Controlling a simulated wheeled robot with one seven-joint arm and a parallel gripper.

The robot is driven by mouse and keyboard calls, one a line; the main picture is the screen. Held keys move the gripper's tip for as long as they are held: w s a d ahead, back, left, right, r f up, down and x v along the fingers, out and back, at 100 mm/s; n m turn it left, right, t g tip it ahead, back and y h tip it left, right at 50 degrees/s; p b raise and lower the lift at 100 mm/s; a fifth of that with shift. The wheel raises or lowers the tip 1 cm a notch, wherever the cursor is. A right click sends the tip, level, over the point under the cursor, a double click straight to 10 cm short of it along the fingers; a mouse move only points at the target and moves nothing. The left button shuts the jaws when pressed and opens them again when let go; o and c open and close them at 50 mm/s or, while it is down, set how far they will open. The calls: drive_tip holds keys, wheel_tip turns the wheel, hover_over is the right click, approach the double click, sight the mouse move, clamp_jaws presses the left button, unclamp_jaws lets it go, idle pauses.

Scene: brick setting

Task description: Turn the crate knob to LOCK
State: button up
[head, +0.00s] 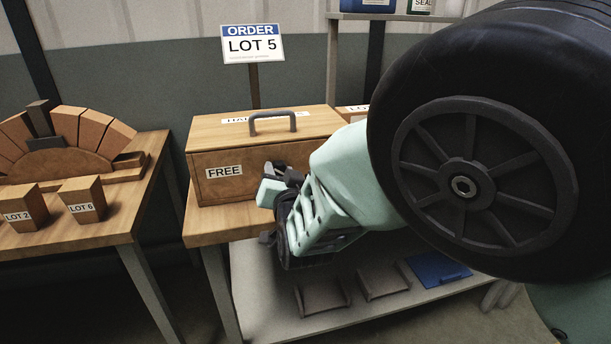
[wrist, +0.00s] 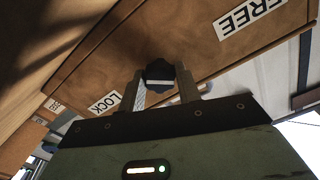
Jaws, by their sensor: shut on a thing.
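The wooden crate (head: 265,148) stands on a wooden bench, with a dark handle on its lid. A FREE label (head: 224,171) is on the left of its front face; it also shows at the upper right in the wrist view (wrist: 252,18). A LOCK label (wrist: 104,103) is at the lower left in the wrist view. The dark knob (wrist: 159,72), with a pale line across it, sits between these labels. My gripper (head: 279,180) is at the crate front; in the wrist view its two fingers are shut on the knob. In the head view my arm hides the crate's right front.
An arch of wooden blocks (head: 60,140) and blocks labelled LOT 2 (head: 22,204) and LOT 6 (head: 83,200) stand on the left table. An ORDER LOT 5 sign (head: 252,44) rises behind the crate. A low shelf (head: 262,300) below holds dark trays and a blue item (head: 438,270).

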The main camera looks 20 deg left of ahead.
drive_tip(key=m+b, duration=0.3)
drive_tip(key=b, duration=0.1)
drive_tip(key=m+b, duration=0.2)
drive_tip(key=b, duration=0.1)
drive_tip(key=shift+f+m, duration=0.3)
drive_tip(key=shift+f, duration=0.05)
drive_tip(key=m+b, duration=0.2)
drive_tip(key=b, duration=0.1)
drive_tip(key=m+b, duration=0.1)
drive_tip(key=m, duration=0.1)
drive_tip(key=shift+r+b, duration=0.25)
drive_tip(key=shift+b, duration=0.15)
drive_tip(key=shift+s, duration=0.1)
drive_tip(key=o, duration=1)
drive_tip(key=shift+c, duration=0.2)
drive_tip(key=shift+r, duration=0.1)
drive_tip(key=v, duration=1.7)
drive_tip(key=shift+d, duration=0.15)
